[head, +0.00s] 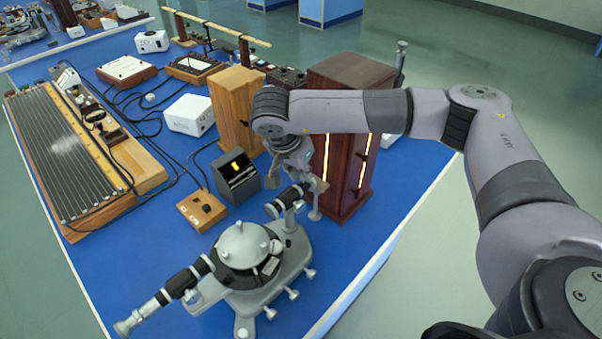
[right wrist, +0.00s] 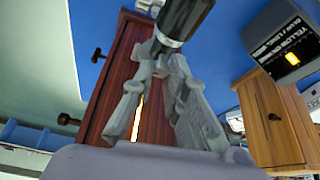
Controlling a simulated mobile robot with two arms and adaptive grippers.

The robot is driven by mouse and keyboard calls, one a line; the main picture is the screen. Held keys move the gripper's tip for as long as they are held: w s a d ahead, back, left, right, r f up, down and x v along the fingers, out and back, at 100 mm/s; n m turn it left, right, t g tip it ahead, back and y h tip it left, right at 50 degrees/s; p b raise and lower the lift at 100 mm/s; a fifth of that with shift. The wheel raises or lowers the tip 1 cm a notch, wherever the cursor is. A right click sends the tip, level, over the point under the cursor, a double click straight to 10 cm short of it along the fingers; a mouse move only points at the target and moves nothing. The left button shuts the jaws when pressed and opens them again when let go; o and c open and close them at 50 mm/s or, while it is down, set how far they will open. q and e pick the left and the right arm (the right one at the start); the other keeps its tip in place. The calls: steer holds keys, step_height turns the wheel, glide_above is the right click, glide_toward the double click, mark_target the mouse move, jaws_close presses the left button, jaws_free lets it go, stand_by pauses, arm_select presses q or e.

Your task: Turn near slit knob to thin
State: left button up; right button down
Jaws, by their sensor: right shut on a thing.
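The near spectrometer (head: 243,246) stands on the blue bench, with a grey round table, a black-and-silver telescope (head: 185,280) toward the front left and a black collimator tube (head: 287,203) toward the lamp cabinet. My right gripper (head: 309,183) is at the slit end of the collimator, shut on the near slit knob, which its fingers largely hide. In the right wrist view, the fingers (right wrist: 160,66) close in just below the silver end of the dark tube (right wrist: 184,18). The slit's width cannot be read. My left gripper is not in view.
A dark red wooden cabinet (head: 348,88) with glowing slits stands close behind the gripper. A black display box (head: 236,176), a small wooden switch box (head: 201,209) and a lighter wooden cabinet (head: 237,88) stand to the left.

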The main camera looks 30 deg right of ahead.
steer(key=n+b, duration=0.2)
steer(key=n+t+y+b, duration=0.1)
steer(key=n+b, duration=0.2)
steer(key=n+t+y+b, duration=0.1)
steer(key=n+b, duration=0.1)
steer(key=b, duration=0.1)
steer(key=shift+s+d+f+n, duration=0.2)
steer(key=shift+d+f+n, duration=0.05)
steer(key=shift+n, duration=0.15)
steer(key=shift+n+y+b, duration=0.4)
steer(key=shift+n+b, duration=0.4)
steer(key=shift+n, duration=0.1)
steer(key=n+b, duration=0.1)
steer(key=n+y, duration=0.1)
steer(key=n, duration=0.1)
steer(key=n+b, duration=0.1)
steer(key=shift+d+r+n+t+y+b, duration=0.1)
steer(key=shift+d+n+t+y+b, duration=0.2)
steer(key=shift+y, duration=0.1)
steer(key=shift+d+r+n+g+y+b, duration=0.15)
steer(key=shift+n+y+b, duration=0.3)
steer(key=shift+n, duration=0.7)
steer(key=shift+a+f+n+g+y+b, duration=0.1)
steer(key=shift+n+g+y+b, duration=0.3)
steer(key=shift+n, duration=0.75)
steer(key=shift+r, duration=0.1)
steer(key=c, duration=1.6)
jaws_free()
